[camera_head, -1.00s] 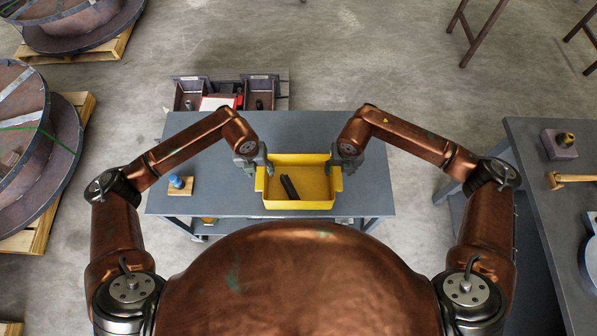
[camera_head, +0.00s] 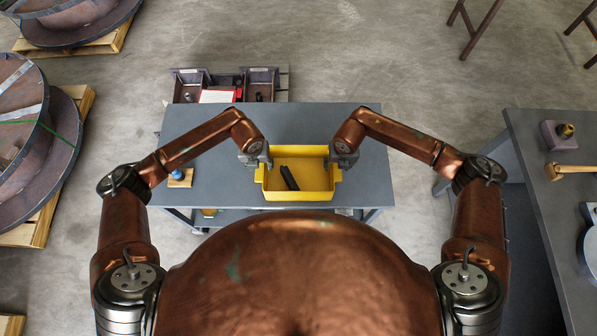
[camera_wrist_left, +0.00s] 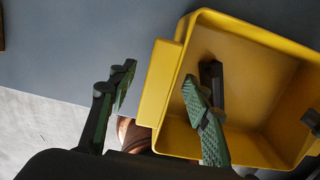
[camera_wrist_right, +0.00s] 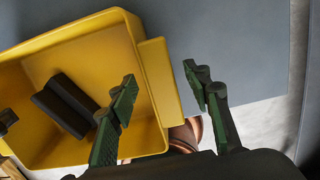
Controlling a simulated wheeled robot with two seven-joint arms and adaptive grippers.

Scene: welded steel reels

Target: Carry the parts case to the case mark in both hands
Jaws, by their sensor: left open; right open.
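The yellow parts case (camera_head: 298,194) sits on the grey table and holds a dark, bar-shaped item (camera_head: 289,178). It has a flat tab handle on each side. My left gripper (camera_head: 258,160) is open at the left handle (camera_wrist_left: 160,85); in the left wrist view its fingers stand on either side of it. My right gripper (camera_head: 341,160) is open at the right handle (camera_wrist_right: 162,80), with one finger over the case's inside and one outside. Whether the fingers touch the case cannot be told. I cannot make out a case mark.
A small wooden block with a blue piece (camera_head: 179,177) is on the table's left. Grey bins (camera_head: 190,85) stand behind the table. Another bench (camera_head: 535,190) with a mallet (camera_head: 570,172) is at the right. The table right of the case is clear.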

